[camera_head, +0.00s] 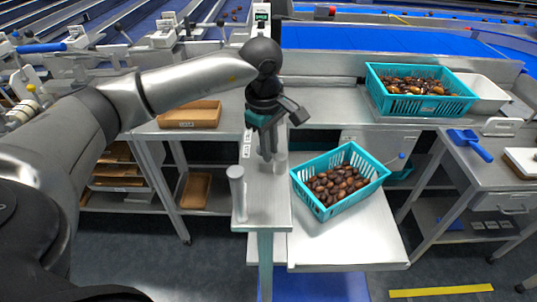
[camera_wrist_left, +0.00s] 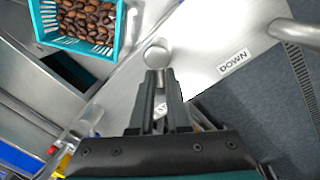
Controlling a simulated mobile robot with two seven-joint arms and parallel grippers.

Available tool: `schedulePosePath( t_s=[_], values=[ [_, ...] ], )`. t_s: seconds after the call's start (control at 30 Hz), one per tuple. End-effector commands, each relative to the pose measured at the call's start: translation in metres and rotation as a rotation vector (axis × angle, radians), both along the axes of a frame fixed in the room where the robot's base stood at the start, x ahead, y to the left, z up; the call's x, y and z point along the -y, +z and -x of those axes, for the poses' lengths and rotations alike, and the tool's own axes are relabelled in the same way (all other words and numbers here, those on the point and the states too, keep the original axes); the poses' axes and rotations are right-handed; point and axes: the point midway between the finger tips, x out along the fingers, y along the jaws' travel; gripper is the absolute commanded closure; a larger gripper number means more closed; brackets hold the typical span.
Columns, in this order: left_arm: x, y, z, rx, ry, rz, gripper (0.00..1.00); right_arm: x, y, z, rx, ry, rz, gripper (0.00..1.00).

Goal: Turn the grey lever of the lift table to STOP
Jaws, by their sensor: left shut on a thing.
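The grey lever (camera_wrist_left: 157,57) shows its round end between my left gripper's fingertips in the left wrist view. My left gripper (camera_wrist_left: 158,82) is shut on it. In the head view my left gripper (camera_head: 270,157) points down over the narrow metal panel (camera_head: 262,207), and part of the lever (camera_head: 281,163) shows beside the fingers. A DOWN label (camera_wrist_left: 233,62) lies on the panel to the right of the lever in the left wrist view. The lift table (camera_head: 350,235) stands right of the panel. My right gripper is out of view.
A teal basket of dates (camera_head: 357,157) sits on the lift table, close to the panel. A grey upright post (camera_head: 237,187) stands at the panel's left side. Another teal basket (camera_head: 420,107) is on the bench behind. A blue scoop (camera_head: 470,143) lies at the right.

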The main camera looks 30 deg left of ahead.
Motion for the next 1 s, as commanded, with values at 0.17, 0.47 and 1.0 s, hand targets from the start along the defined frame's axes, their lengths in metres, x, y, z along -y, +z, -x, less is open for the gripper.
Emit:
schedulePosePath(
  t_s=[0.17, 0.47, 1.0],
  values=[
    [0.0007, 0.0004, -0.0040, 0.004, -0.106, 0.002, 1.00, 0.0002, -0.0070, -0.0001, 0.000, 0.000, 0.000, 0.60],
    [0.0013, 0.0009, -0.0060, 0.003, -0.200, 0.001, 1.00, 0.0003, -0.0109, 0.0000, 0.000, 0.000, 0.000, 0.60],
    [0.0017, 0.0013, -0.0065, 0.004, -0.216, 0.002, 0.81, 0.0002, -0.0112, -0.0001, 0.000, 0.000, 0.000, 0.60]
  ],
)
